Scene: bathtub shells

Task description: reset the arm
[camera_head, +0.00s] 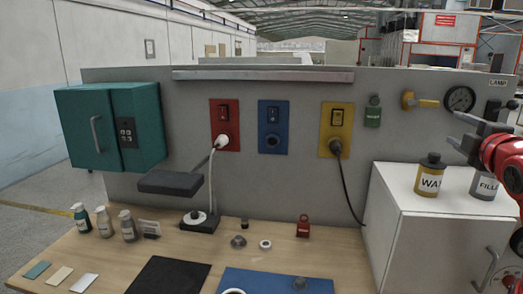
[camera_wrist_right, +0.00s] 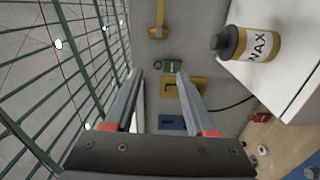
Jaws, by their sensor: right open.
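My right gripper (camera_head: 462,130) is at the right edge of the head view, raised in front of the grey panel and above the white cabinet. Its red arm comes in from the right. In the right wrist view its two fingers (camera_wrist_right: 160,74) stand apart with nothing between them, so it is open and empty. Past the fingers the panel shows, with the green tag (camera_wrist_right: 170,66) and the yellow switch plate (camera_wrist_right: 190,87). My left gripper is in neither view.
A yellow WAX bottle (camera_head: 430,176) and a FILL-labelled bottle (camera_head: 485,184) stand on the white cabinet (camera_head: 410,226), near the right gripper. A teal box (camera_head: 85,130) hangs on the panel (camera_head: 260,90).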

